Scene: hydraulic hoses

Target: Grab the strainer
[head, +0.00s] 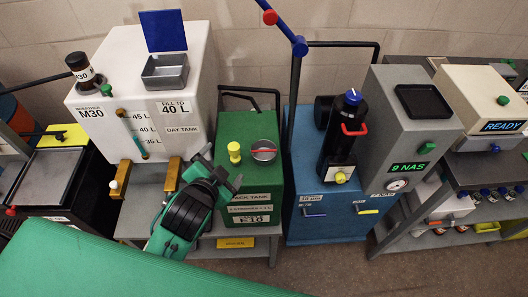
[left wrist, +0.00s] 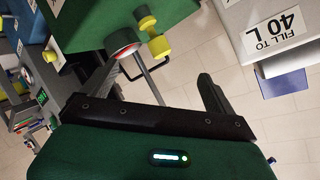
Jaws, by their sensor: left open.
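A round grey piece with a red bar across it (head: 263,150), which looks like the strainer, sits in the top of the green tank (head: 238,128). A yellow knob (head: 234,152) stands just left of it. My left gripper (head: 212,166) is open and empty, in front of and left of the green tank, apart from the round piece. In the left wrist view a round piece with a red and white face (left wrist: 123,42) shows beyond the open jaws (left wrist: 158,72), beside the yellow knob (left wrist: 158,45). My right gripper is in neither view.
A blue cabinet (head: 310,160) with a black canister (head: 342,135) stands to the right. A green surface (head: 90,265) fills the front left.

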